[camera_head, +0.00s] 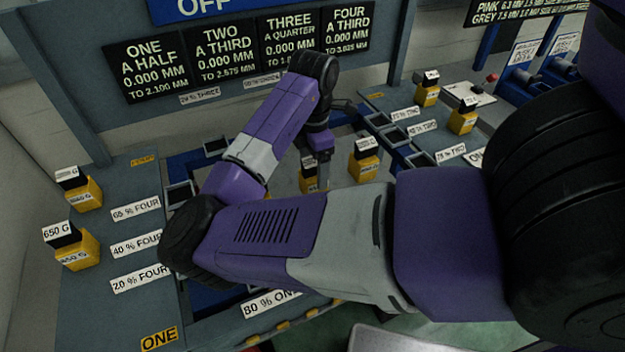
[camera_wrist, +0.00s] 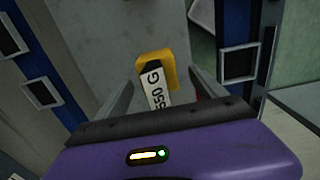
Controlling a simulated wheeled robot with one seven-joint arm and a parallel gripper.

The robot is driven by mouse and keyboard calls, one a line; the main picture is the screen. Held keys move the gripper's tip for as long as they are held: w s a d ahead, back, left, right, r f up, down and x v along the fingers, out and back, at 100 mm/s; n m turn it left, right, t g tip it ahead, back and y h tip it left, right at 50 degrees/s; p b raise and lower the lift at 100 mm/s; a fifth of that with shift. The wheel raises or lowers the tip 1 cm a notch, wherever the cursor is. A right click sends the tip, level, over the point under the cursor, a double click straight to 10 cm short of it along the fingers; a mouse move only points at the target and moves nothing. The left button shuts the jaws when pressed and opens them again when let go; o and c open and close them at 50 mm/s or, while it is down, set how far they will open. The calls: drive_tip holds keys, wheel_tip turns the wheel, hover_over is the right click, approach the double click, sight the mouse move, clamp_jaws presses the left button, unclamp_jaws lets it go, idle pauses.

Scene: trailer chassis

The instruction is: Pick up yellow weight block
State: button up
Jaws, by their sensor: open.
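In the head view my gripper (camera_head: 318,150) points down over the middle of the chassis, close to a yellow block (camera_head: 308,184) with a black and white top, partly hidden by my arm. Another yellow block (camera_head: 363,169) stands just to its right.
Two yellow blocks, one upper (camera_head: 86,195) and one lower (camera_head: 77,254), stand on the left grey panel (camera_head: 120,320). Two more, one rear (camera_head: 427,96) and one nearer (camera_head: 462,122), stand at the right. A sign board (camera_head: 205,95) rises behind. My arm hides much of the middle.

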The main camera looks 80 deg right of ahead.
sight(313, 175)
drive_tip(key=shift+d+f, duration=0.15)
drive_tip(key=shift+f, duration=1.7)
clamp_jaws()
